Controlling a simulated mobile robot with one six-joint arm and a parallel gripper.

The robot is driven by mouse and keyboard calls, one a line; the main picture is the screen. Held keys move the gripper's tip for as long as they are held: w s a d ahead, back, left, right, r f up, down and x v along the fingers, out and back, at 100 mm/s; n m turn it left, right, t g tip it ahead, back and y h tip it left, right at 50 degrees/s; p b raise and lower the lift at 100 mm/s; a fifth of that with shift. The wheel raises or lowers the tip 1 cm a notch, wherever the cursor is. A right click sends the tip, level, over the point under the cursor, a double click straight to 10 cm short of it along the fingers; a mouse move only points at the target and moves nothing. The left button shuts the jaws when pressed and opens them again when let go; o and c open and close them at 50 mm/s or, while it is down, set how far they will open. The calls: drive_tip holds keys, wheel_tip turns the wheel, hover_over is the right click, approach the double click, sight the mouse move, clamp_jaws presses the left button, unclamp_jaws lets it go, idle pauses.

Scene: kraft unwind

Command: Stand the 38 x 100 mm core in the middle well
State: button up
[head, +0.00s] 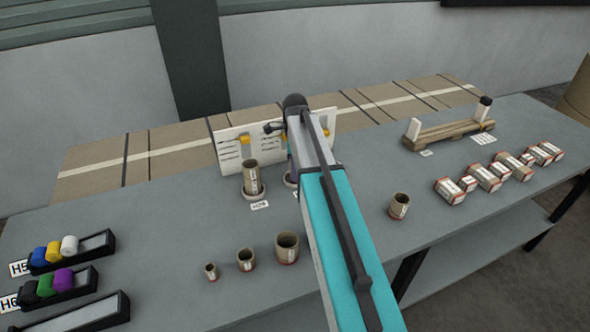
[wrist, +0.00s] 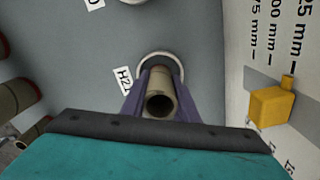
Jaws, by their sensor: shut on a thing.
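My gripper (wrist: 154,96) is shut on a slim brown cardboard core (wrist: 159,104), its open bore facing the wrist camera, with a purple finger on each side. The core's far end points into a round white-rimmed well (wrist: 178,64) with a tag (wrist: 123,81) beside it. I cannot tell whether that end is inside the well or just above it. In the head view my arm hides the held core and most of this well. A wider core (head: 252,177) stands in the well (head: 244,194) to the left.
A white gauge board (head: 229,155) with yellow sliders stands close behind the wells. Several loose cores, one a small core (head: 211,272), stand nearer the front. Red-and-white boxes (head: 449,191) and a wooden rack (head: 450,130) are at right; black trays (head: 97,245) are at left.

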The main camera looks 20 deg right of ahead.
drive_tip(key=shift+f, duration=0.2)
idle(0.5)
drive_tip(key=o, duration=1.1)
drive_tip(key=shift+r, duration=0.1)
wheel_tip(320, 180, up, 14)
drive_tip(key=b, duration=0.2)
drive_tip(key=shift+f+b, duration=0.2)
drive_tip(key=shift+b, duration=0.2)
drive_tip(key=shift+a, duration=0.1)
drive_tip(key=shift+s, duration=0.1)
idle(0.5)
